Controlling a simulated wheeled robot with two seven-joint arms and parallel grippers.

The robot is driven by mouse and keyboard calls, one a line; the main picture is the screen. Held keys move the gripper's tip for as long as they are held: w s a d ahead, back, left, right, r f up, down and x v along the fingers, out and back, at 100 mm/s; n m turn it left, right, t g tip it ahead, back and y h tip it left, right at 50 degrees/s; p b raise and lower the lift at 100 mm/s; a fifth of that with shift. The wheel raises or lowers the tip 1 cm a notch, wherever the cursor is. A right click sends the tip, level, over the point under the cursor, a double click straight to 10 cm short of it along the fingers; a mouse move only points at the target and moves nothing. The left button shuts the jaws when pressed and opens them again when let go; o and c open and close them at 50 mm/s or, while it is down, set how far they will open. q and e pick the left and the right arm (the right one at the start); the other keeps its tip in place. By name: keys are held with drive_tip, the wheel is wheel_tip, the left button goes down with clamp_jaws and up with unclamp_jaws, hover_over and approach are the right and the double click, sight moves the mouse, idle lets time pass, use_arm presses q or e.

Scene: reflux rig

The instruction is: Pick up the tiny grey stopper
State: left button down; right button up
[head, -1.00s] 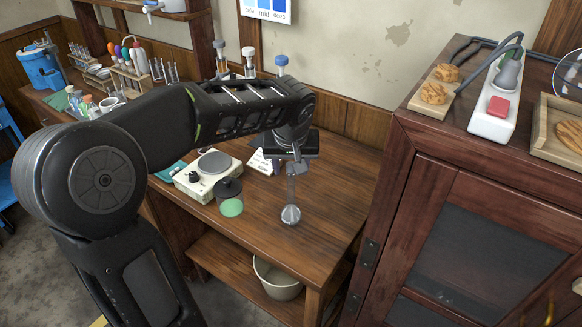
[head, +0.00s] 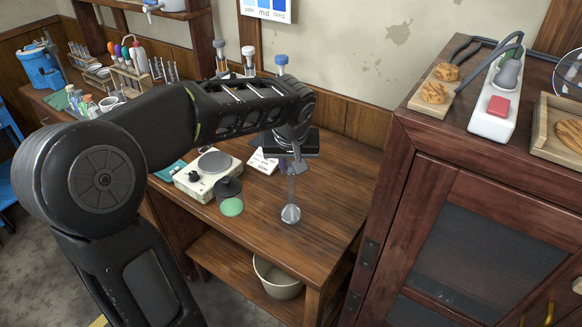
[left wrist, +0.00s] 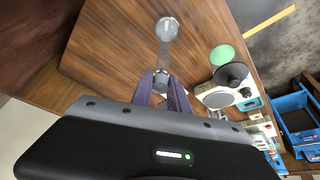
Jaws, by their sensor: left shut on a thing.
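My left gripper (head: 297,168) points down over the right part of the wooden bench. In the left wrist view its two fingers (left wrist: 161,84) are shut on a tiny grey piece, the stopper (left wrist: 161,81), at the top of a glass neck. The stopper is mostly hidden by the fingers. The glass flask (head: 291,214) has a long narrow neck and a round bulb, and stands below the gripper; its bulb also shows in the left wrist view (left wrist: 167,29). I cannot tell whether the stopper is still seated in the neck. My right gripper is not in view.
Bottles with stoppers stand behind my arm. A dark wooden cabinet (head: 450,220) rises at the right. The bench front is clear.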

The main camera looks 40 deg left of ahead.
sight(290, 164)
use_arm(q)
drive_tip(key=shift+r, duration=0.15)
wheel_tip(290, 164, up, 10)
drive_tip(key=shift+f+b, duration=0.15)
drive_tip(key=shift+b, duration=0.35)
idle(0.7)
drive_tip(key=shift+r+p, duration=1.4)
drive_tip(key=shift+r, duration=0.4)
drive_tip(key=shift+a+f, duration=0.1)
